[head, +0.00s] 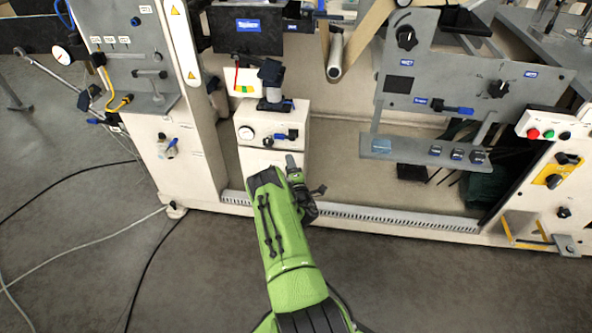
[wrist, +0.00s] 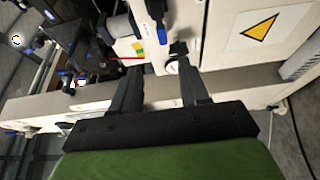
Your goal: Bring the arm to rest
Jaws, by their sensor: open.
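My green arm reaches up from the bottom middle of the head view. My gripper (head: 293,168) is at its far end, in front of the small white cabinet (head: 272,141); part of the gripper is hidden by the arm. In the wrist view my gripper (wrist: 158,72) shows two dark fingers spread apart with nothing between them. Beyond the fingers is a white panel with a small round gauge (wrist: 172,67). I cannot tell the exact gap between the fingers and the machine.
The cream machine frame with a slotted bottom rail (head: 380,217) stands ahead. A grey plate with black knobs (head: 470,75) is at the right, above a small shelf (head: 425,152). Cables (head: 85,236) lie on the floor at the left. The floor in front is otherwise open.

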